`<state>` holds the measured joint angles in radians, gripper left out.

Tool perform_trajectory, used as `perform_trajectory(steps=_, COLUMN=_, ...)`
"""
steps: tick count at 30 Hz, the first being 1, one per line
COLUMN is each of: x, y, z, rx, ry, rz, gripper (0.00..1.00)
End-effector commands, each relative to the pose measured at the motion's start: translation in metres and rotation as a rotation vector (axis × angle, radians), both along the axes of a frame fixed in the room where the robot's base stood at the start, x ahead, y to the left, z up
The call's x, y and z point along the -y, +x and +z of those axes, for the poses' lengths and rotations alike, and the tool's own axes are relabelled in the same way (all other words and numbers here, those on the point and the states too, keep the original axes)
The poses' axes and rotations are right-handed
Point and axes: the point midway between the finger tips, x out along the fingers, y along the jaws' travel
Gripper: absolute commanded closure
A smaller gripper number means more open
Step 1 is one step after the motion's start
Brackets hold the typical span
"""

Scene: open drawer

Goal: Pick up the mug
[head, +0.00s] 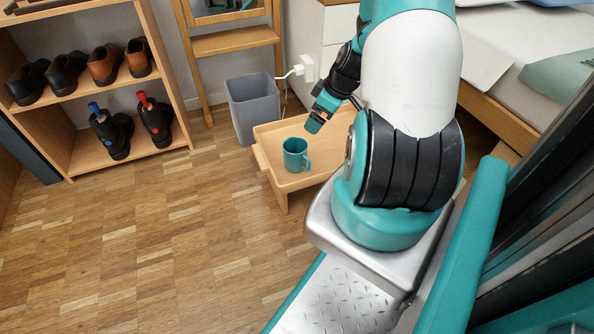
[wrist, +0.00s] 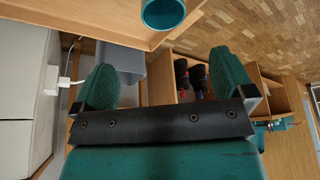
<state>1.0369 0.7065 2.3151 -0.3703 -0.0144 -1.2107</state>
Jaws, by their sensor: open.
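The far part of the drawer is hidden behind my arm.
A grey waste bin (head: 253,105) stands close beside the drawer. A white plug and cable (head: 303,68) are at the white cabinet (head: 318,40). A shoe shelf (head: 160,110) stands at the left, a bed (head: 510,60) at the right. The wooden floor (head: 150,250) in front is clear.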

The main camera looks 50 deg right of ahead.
Motion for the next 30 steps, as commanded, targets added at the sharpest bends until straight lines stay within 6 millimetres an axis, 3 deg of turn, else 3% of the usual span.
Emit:
perform_trajectory(steps=15, x=-0.006, y=0.035, z=-0.102, rx=-0.001, ry=-0.002, rz=0.0, gripper=0.0)
perform_trajectory(steps=26, x=-0.009, y=0.046, z=-0.122, rx=0.0, ry=-0.002, rz=-0.002, gripper=0.0)
perform_trajectory(steps=30, x=-0.012, y=0.051, z=-0.138, rx=0.001, ry=-0.003, rz=0.0, gripper=0.0)
